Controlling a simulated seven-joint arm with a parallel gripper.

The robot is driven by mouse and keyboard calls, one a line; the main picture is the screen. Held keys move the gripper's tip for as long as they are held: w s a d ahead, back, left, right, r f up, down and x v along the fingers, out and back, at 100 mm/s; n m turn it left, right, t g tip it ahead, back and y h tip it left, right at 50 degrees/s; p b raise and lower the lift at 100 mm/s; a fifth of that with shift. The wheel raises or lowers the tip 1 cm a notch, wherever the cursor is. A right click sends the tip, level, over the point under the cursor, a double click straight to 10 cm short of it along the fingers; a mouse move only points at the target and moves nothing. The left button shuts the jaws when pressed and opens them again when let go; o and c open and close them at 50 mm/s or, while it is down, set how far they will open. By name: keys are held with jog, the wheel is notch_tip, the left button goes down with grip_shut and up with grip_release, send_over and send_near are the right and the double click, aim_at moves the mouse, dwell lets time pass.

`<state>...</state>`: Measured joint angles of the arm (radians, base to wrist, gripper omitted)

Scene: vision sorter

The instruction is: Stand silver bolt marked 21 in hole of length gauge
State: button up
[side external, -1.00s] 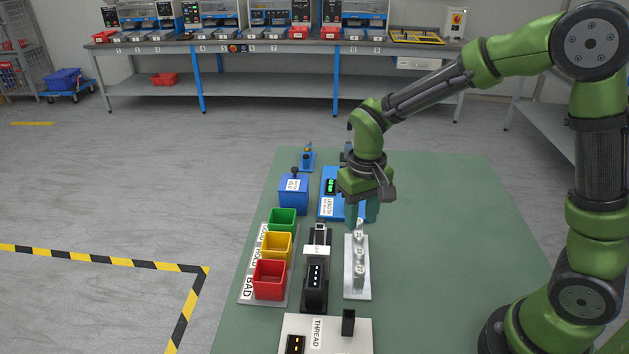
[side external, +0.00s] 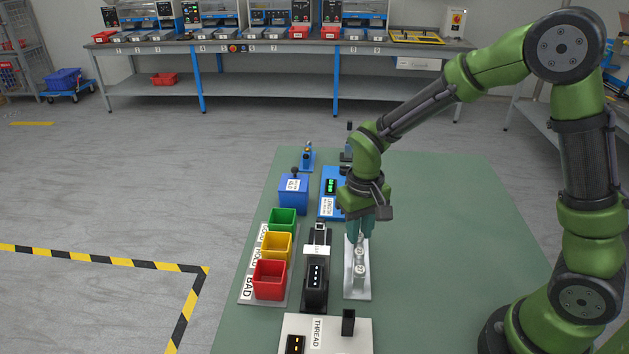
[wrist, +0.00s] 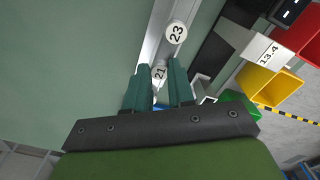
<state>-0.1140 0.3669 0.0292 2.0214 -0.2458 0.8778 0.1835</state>
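The silver bolt marked 21 (wrist: 160,73) shows its round head between the two green fingers of my gripper (wrist: 159,66) in the wrist view. The fingers are parted on either side of the head, with no clear contact visible. In the side view my gripper (side external: 358,240) points down over the far end of the light bolt rack (side external: 357,294), and its fingers hide bolt 21. The silver bolt marked 23 (wrist: 176,33) stands in the same rack beside it. The blue length gauge (side external: 328,208) lies behind the rack; my arm covers its right part and its hole.
Left of the rack are a black gauge with a display (side external: 315,281) and green (side external: 283,218), yellow (side external: 276,246) and red (side external: 269,280) bins. A blue box (side external: 293,196) stands behind them. The thread station (side external: 337,337) is at the front. The table's right side is clear.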

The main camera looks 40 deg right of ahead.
grip_shut()
jog(key=shift+r, duration=3.15)
jog(key=w+d+r, duration=0.6)
jog(key=w+d, duration=0.3)
jog(key=w, duration=0.2)
jog(key=shift+w+a+f, duration=0.1)
jog(key=shift+w+f, duration=0.05)
jog(key=shift+f, duration=1.3)
jog(key=shift+w+a+f, duration=0.1)
jog(key=shift+f, duration=1.3)
